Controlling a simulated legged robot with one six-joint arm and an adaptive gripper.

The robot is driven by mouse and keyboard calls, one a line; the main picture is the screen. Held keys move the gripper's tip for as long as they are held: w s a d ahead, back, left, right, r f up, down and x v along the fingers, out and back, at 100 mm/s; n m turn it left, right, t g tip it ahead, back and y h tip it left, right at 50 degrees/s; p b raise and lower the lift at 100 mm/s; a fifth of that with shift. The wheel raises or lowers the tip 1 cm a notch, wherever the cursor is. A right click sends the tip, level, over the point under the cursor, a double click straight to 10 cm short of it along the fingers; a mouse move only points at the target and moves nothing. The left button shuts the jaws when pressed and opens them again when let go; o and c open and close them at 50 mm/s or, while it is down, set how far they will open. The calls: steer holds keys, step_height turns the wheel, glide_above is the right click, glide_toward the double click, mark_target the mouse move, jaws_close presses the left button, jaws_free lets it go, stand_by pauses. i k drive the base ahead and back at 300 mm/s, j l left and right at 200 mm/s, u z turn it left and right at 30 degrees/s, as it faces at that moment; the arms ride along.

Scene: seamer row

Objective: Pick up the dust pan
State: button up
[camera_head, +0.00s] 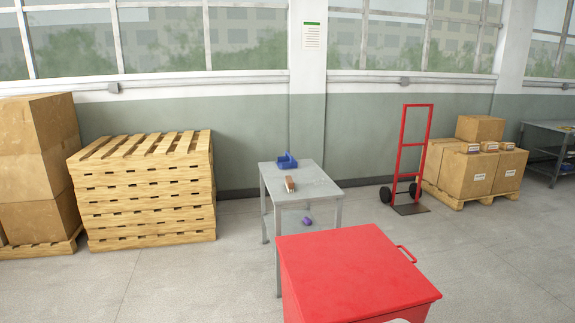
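A small blue object (287,161), which looks like the dust pan, sits at the far edge of a grey metal table (315,178) in the middle of the view. It is too small to make out its handle clearly. A brown and white item (290,184), perhaps a brush, lies in front of it on the same table, apart from it.
A large red box with a flat lid and side handle (350,270) stands in front of the table. A purple object (307,221) shows below the tabletop. Stacked pallets (145,190) stand left; a red hand truck (412,155) and cartons (470,170) stand right. Floor between is clear.

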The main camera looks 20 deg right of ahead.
mark_target(286, 162)
steer(key=i+j+u, duration=0.15)
steer(key=i+j, duration=0.15)
steer(key=j, duration=0.2)
steer(key=i+j+u, duration=0.15)
steer(key=i+j, duration=0.15)
steer(key=j, duration=0.15)
steer(key=i+j, duration=0.15)
steer(key=i, duration=0.35)
steer(key=i+j+z, duration=0.1)
steer(key=i, duration=0.35)
steer(key=i+j, duration=0.3)
steer(key=i, duration=0.2)
steer(key=i+z, duration=0.2)
steer(key=i, duration=1.25)
steer(key=i+z, duration=0.2)
steer(key=i, duration=0.5)
steer(key=i+j+z, duration=0.2)
steer(key=i, duration=0.5)
steer(key=i+z, duration=0.35)
steer(key=z, duration=0.15)
steer(key=i+z, duration=0.5)
steer(key=i+j+z, duration=0.2)
steer(key=z, duration=0.3)
steer(key=i+j+z, duration=0.45)
steer(key=z, duration=0.15)
steer(key=i, duration=0.1)
